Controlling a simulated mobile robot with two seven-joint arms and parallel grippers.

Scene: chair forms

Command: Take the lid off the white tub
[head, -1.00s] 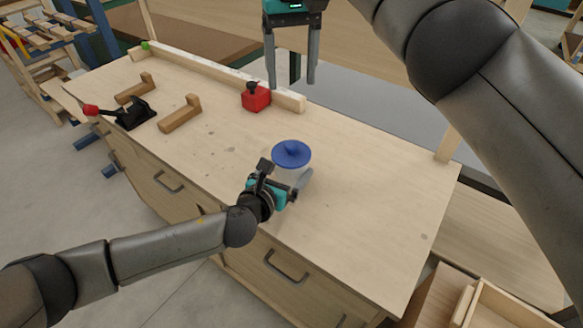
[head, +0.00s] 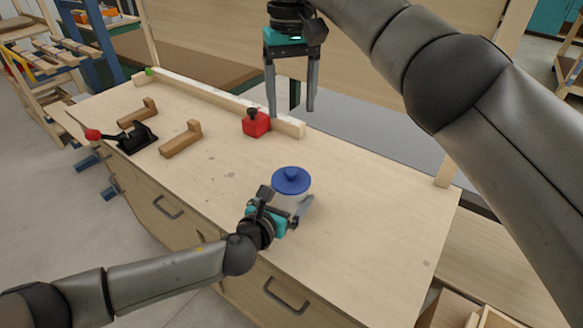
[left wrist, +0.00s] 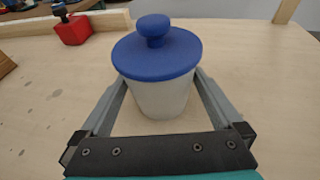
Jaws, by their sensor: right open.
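The white tub (head: 285,203) stands on the workbench with its round blue lid (head: 291,181) on top. The lid has a blue knob in its middle. In the left wrist view, the tub (left wrist: 160,98) is upright between my left gripper's (left wrist: 160,88) fingers, under the lid (left wrist: 157,52). The fingers press against both sides of the tub below the rim, their tips partly hidden by tub and lid. My right gripper (head: 291,113) is open and empty, fingers pointing down, above and behind the tub.
Wooden blocks (head: 181,139) and a black clamp with a red knob (head: 135,138) lie at the left. The bench right of the tub is clear.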

